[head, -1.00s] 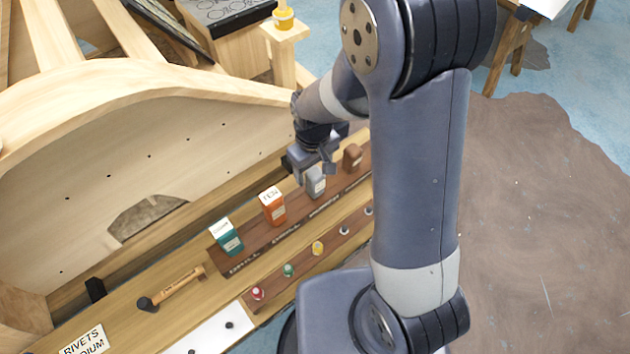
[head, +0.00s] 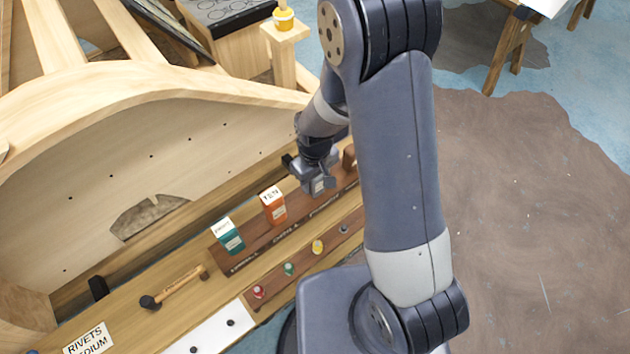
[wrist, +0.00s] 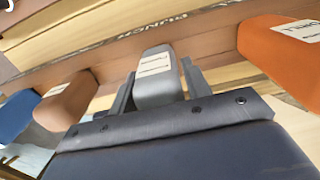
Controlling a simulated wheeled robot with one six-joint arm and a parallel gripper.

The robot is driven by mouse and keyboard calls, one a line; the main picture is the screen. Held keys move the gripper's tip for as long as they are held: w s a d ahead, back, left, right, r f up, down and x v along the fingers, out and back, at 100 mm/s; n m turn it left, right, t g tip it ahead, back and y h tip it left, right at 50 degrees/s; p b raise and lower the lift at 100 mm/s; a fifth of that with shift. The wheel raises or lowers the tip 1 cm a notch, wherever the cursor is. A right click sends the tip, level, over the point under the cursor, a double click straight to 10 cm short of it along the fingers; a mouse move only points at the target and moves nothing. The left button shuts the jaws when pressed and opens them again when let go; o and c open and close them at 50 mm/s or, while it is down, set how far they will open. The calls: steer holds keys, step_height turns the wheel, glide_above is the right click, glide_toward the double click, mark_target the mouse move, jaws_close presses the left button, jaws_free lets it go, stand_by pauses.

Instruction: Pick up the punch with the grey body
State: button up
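The punch with the grey body (wrist: 157,85) stands in the rack between my gripper's two fingers in the wrist view. Its pale label faces up toward the camera. In the head view the grey body (head: 318,186) is mostly covered by my gripper (head: 312,175). The fingers (wrist: 160,88) are spread, one on each side of the grey body, close to its sides. A narrow gap seems to show at the right finger. The lower part of the punch is hidden.
The orange punch (head: 273,206) and teal punch (head: 228,237) stand to the left in the same brown rack (head: 258,254). A brown punch (wrist: 66,100) and a blue one (wrist: 18,115) are on the other side. A hammer (head: 175,288) lies on the bench. A curved wooden frame (head: 130,95) rises behind.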

steer(key=c, duration=0.7)
steer(key=shift+c, duration=0.6)
steer(key=shift+r, duration=0.15)
